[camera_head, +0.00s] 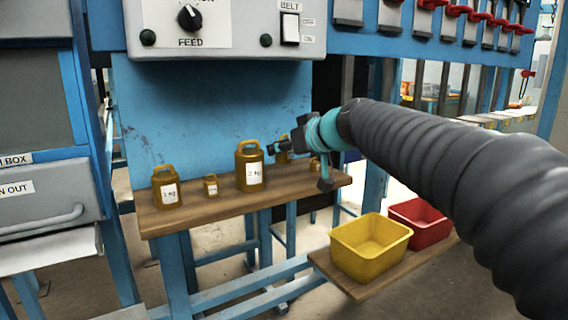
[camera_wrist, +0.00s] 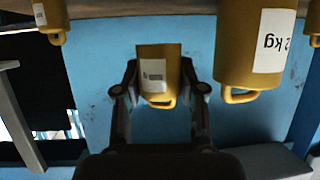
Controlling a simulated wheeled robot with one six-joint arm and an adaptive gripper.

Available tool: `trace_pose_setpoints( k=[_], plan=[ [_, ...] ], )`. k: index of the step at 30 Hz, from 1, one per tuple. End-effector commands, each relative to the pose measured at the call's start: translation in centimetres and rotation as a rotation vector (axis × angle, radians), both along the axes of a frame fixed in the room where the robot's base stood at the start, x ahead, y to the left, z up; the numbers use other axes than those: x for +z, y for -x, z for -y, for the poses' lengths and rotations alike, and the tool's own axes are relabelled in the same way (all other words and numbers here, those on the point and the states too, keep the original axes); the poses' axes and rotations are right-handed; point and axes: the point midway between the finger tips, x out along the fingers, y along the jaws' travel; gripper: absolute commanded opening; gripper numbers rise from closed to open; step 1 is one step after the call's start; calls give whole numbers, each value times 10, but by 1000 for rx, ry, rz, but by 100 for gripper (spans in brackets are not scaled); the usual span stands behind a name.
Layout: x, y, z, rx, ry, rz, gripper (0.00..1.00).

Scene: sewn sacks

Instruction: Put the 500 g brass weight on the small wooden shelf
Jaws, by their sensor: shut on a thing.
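My gripper (camera_head: 278,149) is shut on a brass weight (camera_head: 284,156), mostly hidden behind the fingers in the head view. In the wrist view, which is upside down, the weight (camera_wrist: 158,65) sits between the two fingers (camera_wrist: 159,85). Its label is too small to read. Blue panel shows between its flat base and the board, so it looks lifted clear. The upper wooden board (camera_head: 215,212) carries the other weights. A lower, smaller wooden shelf (camera_head: 345,284) carries two bins.
A 2 kg weight (camera_head: 249,166) stands just left of my gripper; it is also in the wrist view (camera_wrist: 256,50). Another large weight (camera_head: 167,187) and a small one (camera_head: 210,185) stand further left. A yellow bin (camera_head: 370,262) and a red bin (camera_head: 419,222) fill much of the lower shelf.

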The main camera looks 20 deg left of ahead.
Motion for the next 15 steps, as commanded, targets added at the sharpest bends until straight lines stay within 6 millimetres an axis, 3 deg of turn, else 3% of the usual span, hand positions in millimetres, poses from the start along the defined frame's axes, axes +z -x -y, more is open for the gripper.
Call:
trace_pose_setpoints(
  k=[7, 15],
  plan=[
    [-32, 0, 0, 0, -1, -1, 0],
    [-37, 0, 0, 0, -1, 1, 0]
  ],
)
